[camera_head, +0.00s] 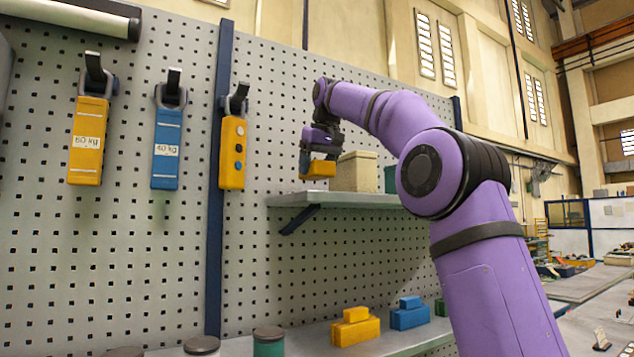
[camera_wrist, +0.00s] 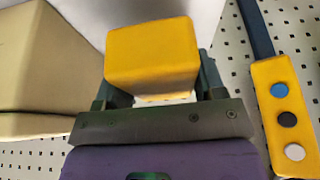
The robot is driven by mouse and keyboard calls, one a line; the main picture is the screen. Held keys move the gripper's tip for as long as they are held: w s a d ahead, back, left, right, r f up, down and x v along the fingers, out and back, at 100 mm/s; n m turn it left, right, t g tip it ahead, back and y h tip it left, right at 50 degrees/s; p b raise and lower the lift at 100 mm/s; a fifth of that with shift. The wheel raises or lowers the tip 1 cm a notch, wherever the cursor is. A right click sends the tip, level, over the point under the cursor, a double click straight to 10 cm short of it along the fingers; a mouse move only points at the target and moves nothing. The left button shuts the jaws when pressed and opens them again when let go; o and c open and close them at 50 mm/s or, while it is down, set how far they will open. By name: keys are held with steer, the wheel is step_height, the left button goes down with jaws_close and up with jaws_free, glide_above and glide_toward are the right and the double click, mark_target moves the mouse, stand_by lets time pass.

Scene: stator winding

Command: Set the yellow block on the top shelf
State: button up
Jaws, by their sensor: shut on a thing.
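The yellow block (camera_head: 319,169) is held between the fingers of my gripper (camera_head: 306,160), near the left end of the top shelf (camera_head: 340,199). In the wrist view the yellow block (camera_wrist: 153,55) sits between the dark fingers of my gripper (camera_wrist: 155,95). In the head view the block is just above the shelf surface or at it; I cannot tell whether it touches. A beige box (camera_head: 356,172) stands on the shelf just right of the block, and it fills the left side of the wrist view (camera_wrist: 45,70).
A dark green item (camera_head: 390,179) is on the shelf behind my arm. A yellow pendant with buttons (camera_head: 232,152) hangs left of the shelf on the perforated panel. The lower shelf (camera_head: 310,343) holds a yellow block pair (camera_head: 355,328), a blue pair (camera_head: 409,315) and jars (camera_head: 268,343).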

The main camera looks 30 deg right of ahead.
mark_target(317, 178)
steer(key=shift+f, duration=1.75)
steer(key=shift+f, duration=0.1)
steer(key=o, duration=1.1)
steer(key=v, duration=0.7)
steer(key=shift+r, duration=0.4)
steer(key=shift+s+a, duration=0.1)
steer(key=shift+s, duration=0.05)
